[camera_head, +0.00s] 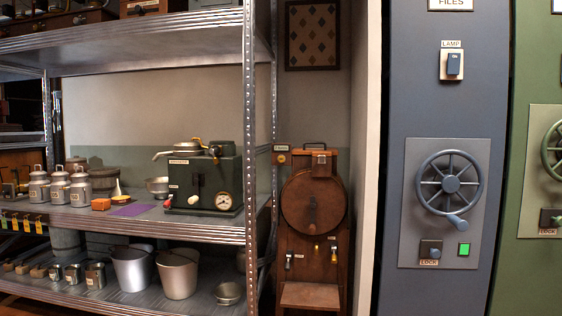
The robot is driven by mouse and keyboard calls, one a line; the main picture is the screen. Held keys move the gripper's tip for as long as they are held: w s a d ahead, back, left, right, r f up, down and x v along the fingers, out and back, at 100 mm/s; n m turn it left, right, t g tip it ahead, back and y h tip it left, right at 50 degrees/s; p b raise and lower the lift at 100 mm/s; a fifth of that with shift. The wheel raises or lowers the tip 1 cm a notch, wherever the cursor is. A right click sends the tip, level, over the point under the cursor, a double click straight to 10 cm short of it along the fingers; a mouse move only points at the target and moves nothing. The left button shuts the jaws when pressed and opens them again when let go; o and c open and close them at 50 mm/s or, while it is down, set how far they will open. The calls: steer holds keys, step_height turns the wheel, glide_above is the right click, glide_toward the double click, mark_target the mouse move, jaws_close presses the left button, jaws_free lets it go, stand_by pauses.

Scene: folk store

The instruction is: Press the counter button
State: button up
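No button with a readable "counter" label shows, so I cannot tell which thing is the counter button. A wooden machine (313,215) with a large round front stands on the floor in the middle. It has a small tag (282,148) at its upper left, too small to read, and small metal fittings (317,254) low on its front. A lit green square (464,249) sits on the grey plate of the blue-grey cabinet (418,110), beside a knob labelled LOCK (431,250). My gripper is not in view.
A metal shelf rack (248,120) at the left holds a dark green device with a gauge (205,185), milk cans (60,187) and buckets (178,274). The cabinet has a handwheel (450,183) and a LAMP switch (452,64). A green cabinet (530,270) stands at the right.

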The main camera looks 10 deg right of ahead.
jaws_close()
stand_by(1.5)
